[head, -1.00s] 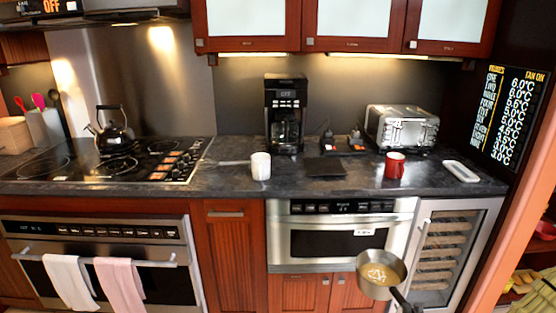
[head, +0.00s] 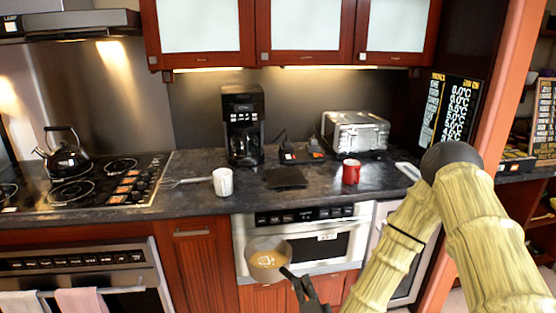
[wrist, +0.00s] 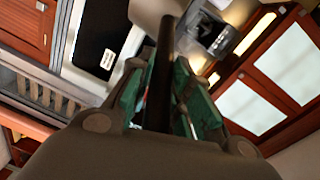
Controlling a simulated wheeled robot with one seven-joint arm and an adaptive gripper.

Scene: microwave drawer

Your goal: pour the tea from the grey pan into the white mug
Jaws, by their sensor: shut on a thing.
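The grey pan (head: 268,257) with brown tea in it is held in front of the microwave drawer, below the counter's front edge. It looks roughly level in the head view. My gripper (head: 308,291) is shut on its dark handle. In the wrist view my gripper (wrist: 160,100) has the black handle between its green-lined fingers, and part of the pan (wrist: 158,8) shows at the top. The white mug (head: 223,182) stands upright on the dark counter, behind and to the left of the pan. The inside of the mug cannot be made out.
A red mug (head: 351,172), a toaster (head: 355,133), a coffee maker (head: 243,125) and a dark flat pad (head: 286,178) are on the counter (head: 255,197). A whisk-like utensil (head: 188,182) lies left of the white mug. A kettle (head: 65,155) is on the stove.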

